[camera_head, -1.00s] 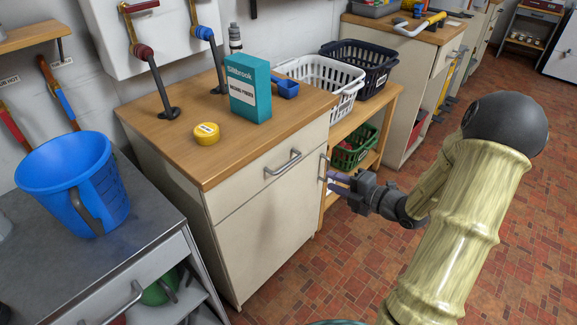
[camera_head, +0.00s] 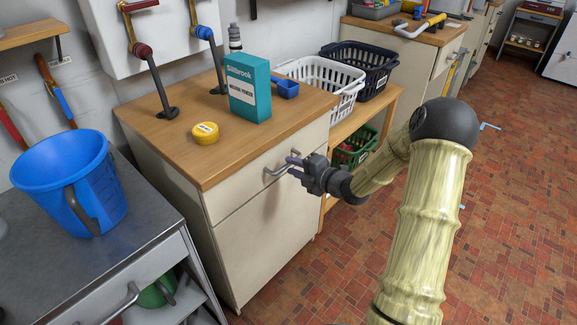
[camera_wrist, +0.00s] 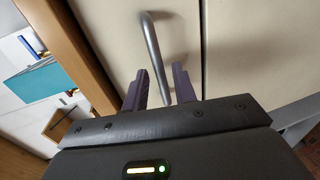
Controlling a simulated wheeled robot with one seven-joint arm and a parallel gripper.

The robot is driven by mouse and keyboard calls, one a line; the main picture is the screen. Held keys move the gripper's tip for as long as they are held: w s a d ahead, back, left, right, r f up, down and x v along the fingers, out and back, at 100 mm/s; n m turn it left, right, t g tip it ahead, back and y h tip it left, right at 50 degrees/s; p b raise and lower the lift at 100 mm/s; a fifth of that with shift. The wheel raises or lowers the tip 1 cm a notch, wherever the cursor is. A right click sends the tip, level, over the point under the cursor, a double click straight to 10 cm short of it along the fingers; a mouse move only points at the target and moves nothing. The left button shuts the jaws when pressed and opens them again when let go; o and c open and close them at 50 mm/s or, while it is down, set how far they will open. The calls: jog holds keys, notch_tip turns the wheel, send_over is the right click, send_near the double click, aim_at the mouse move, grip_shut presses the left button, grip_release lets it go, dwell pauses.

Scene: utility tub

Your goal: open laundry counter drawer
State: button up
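The laundry counter drawer (camera_head: 240,189) is a cream front under the wooden top, and it looks closed. Its grey bar handle (camera_head: 283,165) is near the drawer's right half. My gripper (camera_head: 293,168) is at the handle's right end in the head view.
On the counter top (camera_head: 190,150) stand a teal box (camera_head: 248,90), a yellow tin (camera_head: 205,133) and a blue scoop (camera_head: 286,88). A cupboard door (camera_head: 265,245) is below the drawer. A metal table with a blue bucket (camera_head: 65,180) is at left. Red floor is open at right.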

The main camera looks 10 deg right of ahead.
jog(key=shift+x, duration=1.35)
grip_shut()
jog(key=shift+d, duration=0.1)
